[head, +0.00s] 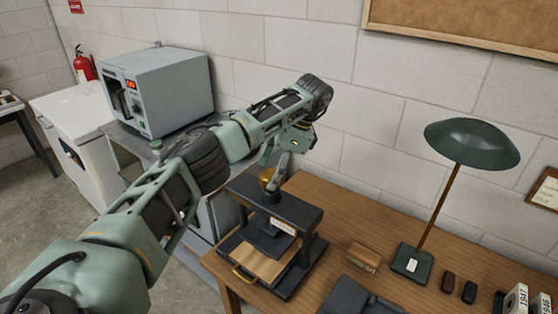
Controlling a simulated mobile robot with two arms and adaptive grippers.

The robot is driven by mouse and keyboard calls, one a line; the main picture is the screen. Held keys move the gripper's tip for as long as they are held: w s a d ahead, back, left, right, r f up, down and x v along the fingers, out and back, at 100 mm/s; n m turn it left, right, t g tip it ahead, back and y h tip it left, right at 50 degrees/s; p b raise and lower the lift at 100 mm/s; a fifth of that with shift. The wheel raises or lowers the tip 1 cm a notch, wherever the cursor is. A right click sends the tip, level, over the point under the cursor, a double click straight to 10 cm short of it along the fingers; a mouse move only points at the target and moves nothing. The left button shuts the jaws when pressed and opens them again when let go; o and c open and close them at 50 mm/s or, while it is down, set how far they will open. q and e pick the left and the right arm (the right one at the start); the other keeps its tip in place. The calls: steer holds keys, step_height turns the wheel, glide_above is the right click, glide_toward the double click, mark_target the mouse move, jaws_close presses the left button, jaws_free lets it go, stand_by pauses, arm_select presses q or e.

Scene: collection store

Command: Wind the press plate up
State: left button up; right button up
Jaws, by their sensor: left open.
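The black book press (310,222) stands on the wooden table, with a wooden base board (258,262) and a brass pull at its front. A dark press plate (268,240) shows inside the frame, above the board; the exact gap under it is hard to tell. A brass-coloured handle (267,175) sits on top of the press. My left gripper (273,172) is open and points down at this handle, with a grey finger close beside it. I cannot tell whether they touch. The gripper partly hides the handle. My right gripper is out of view.
A brown brush or block (364,257), a green desk lamp (411,262), small dark items and a dark folded thing (358,297) lie right of the press. A grey oven-like machine (165,88) stands behind my left arm. The block wall runs close behind the table.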

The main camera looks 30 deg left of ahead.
arm_select(q)
steer(key=v, duration=1.1)
steer(key=shift+r, duration=0.3)
